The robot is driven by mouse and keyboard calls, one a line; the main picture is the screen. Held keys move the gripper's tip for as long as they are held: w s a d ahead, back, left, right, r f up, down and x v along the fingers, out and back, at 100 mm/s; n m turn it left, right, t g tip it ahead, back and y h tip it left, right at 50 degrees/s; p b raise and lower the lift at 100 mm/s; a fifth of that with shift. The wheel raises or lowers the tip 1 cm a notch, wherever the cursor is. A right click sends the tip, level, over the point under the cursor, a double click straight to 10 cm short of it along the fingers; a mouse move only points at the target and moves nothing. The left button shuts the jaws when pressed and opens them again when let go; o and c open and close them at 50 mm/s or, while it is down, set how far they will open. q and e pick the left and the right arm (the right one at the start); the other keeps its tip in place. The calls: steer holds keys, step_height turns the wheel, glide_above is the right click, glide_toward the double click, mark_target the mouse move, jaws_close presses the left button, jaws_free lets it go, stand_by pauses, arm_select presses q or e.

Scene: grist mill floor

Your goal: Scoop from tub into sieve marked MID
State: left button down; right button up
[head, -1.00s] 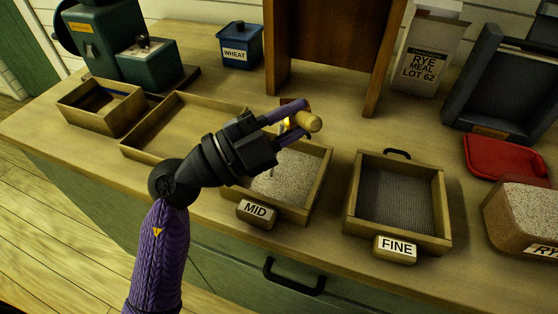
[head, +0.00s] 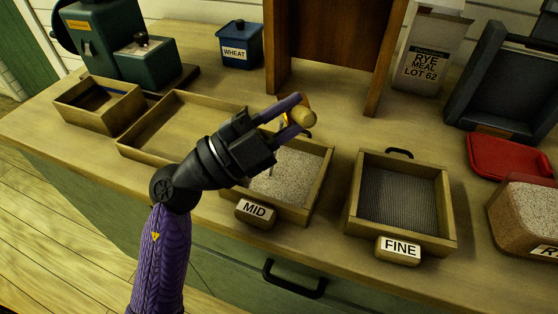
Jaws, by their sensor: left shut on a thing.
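The sieve marked MID (head: 318,195) is a square wooden frame in the middle of the counter, with pale, speckled meal inside. Its label block faces the front. The tub (head: 508,228) at the right edge is brown, holds similar meal to near its rim, and its label is cut off at "R". My left gripper (head: 301,114) is over the back of the MID sieve, shut on a round wooden handle (head: 303,117), seemingly the scoop's. The scoop's bowl is hidden behind the gripper, so I cannot see its load. My right gripper is not in view.
The FINE sieve (head: 446,212), with empty mesh, stands between MID and the tub. A red tray (head: 505,157) lies behind the tub. An empty wooden tray (head: 150,155) and a small box (head: 82,116) sit left. A wooden stand (head: 370,70) rises behind MID.

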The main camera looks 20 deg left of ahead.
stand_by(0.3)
arm_select(q)
steer(key=shift+b, duration=0.3)
steer(key=shift+a+t, duration=0.1)
steer(key=shift+t, duration=0.2)
steer(key=shift+s+a+r+t+h, duration=0.1)
steer(key=shift+s+r+t+h, duration=0.1)
steer(key=shift+t+h, duration=0.15)
steer(key=shift+r+b, duration=0.15)
steer(key=shift+b, duration=0.25)
steer(key=shift+a+r+h, duration=0.1)
steer(key=shift+r+h, duration=0.05)
steer(key=shift+h, duration=0.1)
